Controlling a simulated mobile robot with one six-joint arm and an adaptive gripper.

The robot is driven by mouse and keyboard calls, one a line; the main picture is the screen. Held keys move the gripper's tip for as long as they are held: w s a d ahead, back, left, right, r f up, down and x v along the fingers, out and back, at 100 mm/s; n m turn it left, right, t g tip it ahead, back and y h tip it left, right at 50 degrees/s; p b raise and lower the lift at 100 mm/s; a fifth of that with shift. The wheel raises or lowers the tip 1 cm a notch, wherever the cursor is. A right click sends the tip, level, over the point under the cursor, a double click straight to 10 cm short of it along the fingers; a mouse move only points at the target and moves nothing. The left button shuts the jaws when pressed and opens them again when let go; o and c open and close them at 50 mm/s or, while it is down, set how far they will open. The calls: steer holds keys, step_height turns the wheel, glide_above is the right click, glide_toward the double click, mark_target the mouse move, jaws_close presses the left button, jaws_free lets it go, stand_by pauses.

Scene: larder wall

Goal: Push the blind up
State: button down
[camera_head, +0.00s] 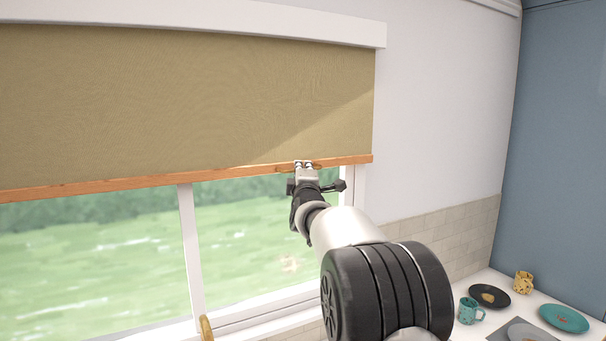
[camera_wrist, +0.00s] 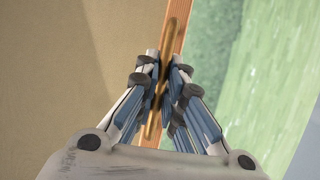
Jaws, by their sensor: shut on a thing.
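The blind (camera_head: 200,95) is a tan roller blind covering the upper part of the window, with a wooden bottom rail (camera_head: 120,183). My gripper (camera_head: 305,164) is at the rail, right of the blind's middle. In the wrist view my gripper (camera_wrist: 165,72) is shut on a thin brass-coloured handle (camera_wrist: 177,32) that lies along the rail (camera_wrist: 182,15). The blind's cloth (camera_wrist: 45,80) fills the left of the wrist view. Part of the handle is hidden between the fingers.
A white box (camera_head: 230,22) runs along the blind's top. Below the rail, the window glass (camera_head: 90,255) shows green ground outside. At the lower right, a counter holds a teal mug (camera_head: 470,311), a dark plate (camera_head: 489,296), a teal plate (camera_head: 563,318) and a yellow patterned cup (camera_head: 523,282).

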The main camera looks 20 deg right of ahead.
steer(key=shift+r, duration=0.1)
steer(key=c, duration=1.7)
jaws_free()
steer(key=v, duration=1.2)
